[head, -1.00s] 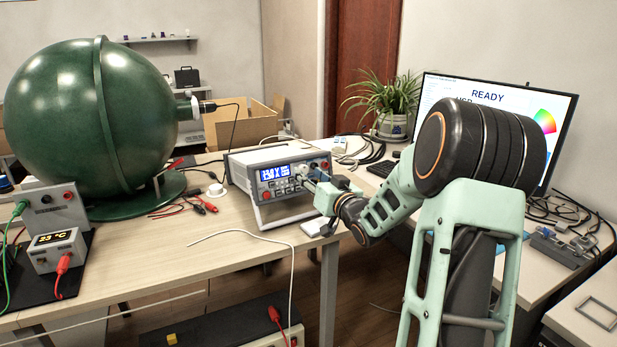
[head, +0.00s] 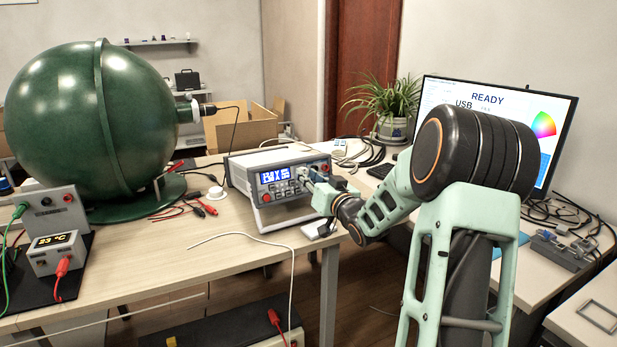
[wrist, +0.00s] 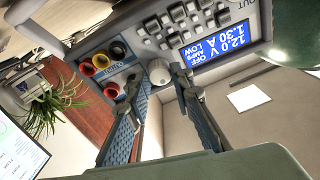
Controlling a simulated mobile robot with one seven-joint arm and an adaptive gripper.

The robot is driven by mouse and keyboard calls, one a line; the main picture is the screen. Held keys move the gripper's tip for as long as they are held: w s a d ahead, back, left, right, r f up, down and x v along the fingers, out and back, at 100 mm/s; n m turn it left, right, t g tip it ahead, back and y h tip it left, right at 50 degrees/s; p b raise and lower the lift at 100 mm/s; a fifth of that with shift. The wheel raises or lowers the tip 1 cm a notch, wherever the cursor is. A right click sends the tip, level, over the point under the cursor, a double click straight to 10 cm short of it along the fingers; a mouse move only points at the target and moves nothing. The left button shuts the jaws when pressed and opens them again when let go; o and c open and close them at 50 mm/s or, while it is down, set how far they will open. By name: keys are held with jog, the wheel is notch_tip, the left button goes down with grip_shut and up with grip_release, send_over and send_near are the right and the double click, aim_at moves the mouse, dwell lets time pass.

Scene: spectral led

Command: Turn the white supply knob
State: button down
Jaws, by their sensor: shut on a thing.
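The power supply (head: 235,170) stands on the wooden table, with its lit blue display (head: 275,176) facing me. Its white knob (wrist: 160,72) is in the wrist view, beside the display and the row of coloured sockets. My gripper (wrist: 158,77) is shut on the knob, with one finger on either side of it. The display reads 12.0 V and 1.30 A in the wrist view.
A large green sphere (head: 90,120) stands left of the supply. Loose red and black leads (head: 195,203) lie between them. A monitor (head: 500,110) and plant (head: 390,105) are at the right.

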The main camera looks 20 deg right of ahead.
jog(key=shift+m, duration=0.3)
jog(key=shift+a+r+m+g+h+p, duration=0.1)
jog(key=shift+m+g+h+p, duration=0.4)
jog(key=shift+m+p, duration=2.4)
jog(key=shift+a+r+m+g+h+p, duration=0.1)
jog(key=shift+m+g+h+p, duration=0.45)
jog(key=shift+m+p, duration=2.35)
jog(key=shift+r+m+g+h+p, duration=0.1)
jog(key=shift+m+g+h+p, duration=0.8)
jog(key=shift+m, duration=3.6)
jog(key=shift+t+y+p, duration=0.25)
jog(key=shift+y+p, duration=0.2)
jog(key=shift+y, duration=0.1)
jog(key=c, duration=1.7)
grip_release()
jog(key=v, duration=1.2)
